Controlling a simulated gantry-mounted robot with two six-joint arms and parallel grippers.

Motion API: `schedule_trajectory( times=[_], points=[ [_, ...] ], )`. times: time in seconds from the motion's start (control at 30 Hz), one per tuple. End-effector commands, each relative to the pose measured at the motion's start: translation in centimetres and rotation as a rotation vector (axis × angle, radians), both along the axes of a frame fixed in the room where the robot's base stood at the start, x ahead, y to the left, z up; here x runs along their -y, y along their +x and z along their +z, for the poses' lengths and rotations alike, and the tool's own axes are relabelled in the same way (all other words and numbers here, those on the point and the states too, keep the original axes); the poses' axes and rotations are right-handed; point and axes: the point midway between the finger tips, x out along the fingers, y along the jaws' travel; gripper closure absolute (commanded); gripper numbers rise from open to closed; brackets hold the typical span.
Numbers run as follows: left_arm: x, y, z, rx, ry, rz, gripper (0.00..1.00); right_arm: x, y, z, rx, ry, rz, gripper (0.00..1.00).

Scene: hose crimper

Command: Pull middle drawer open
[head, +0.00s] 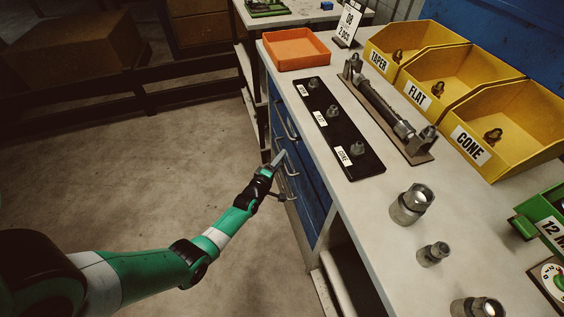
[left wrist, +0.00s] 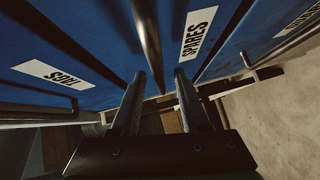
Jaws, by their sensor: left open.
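The blue drawer cabinet (head: 318,213) stands under the bench's left edge, with several bar handles on its front. In the left wrist view, the drawer labelled SPARES (left wrist: 215,18) lies between two other labelled drawers. A metal bar handle (left wrist: 147,40) runs in front of the blue fronts and ends in the gap between my fingertips. My left gripper (left wrist: 160,76) is open, its fingers to either side of the handle's line; contact cannot be told. In the head view my left gripper (head: 279,160) is at the drawer fronts near the middle handle (head: 291,168). The drawers look closed.
The bench top holds an orange tray (head: 297,48), a black labelled strip (head: 338,130), a hose assembly on a board (head: 380,100), loose metal fittings (head: 411,205) and yellow bins (head: 440,82). The floor (head: 165,150) left of the cabinet is clear.

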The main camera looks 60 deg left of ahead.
Motion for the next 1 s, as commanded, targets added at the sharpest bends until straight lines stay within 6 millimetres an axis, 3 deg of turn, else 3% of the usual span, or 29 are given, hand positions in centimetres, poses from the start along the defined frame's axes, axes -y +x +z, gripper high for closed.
schedule_trajectory(
  times=[0.37, 0.63, 1.0],
  points=[
    [-0.71, 0.98, -0.09, -0.001, -0.001, 0.000, 0.55, 0.00, -0.01, -0.63, 0.000, 0.000, 0.000, 0.50],
    [-0.68, 0.97, -0.10, -0.001, -0.001, 0.000, 1.00, 0.00, -0.01, -0.63, 0.000, 0.000, 0.000, 0.50],
    [-0.68, 0.96, -0.11, -0.001, -0.001, -0.001, 1.00, 0.00, -0.02, -0.64, 0.000, 0.000, 0.000, 0.50]
  ],
)
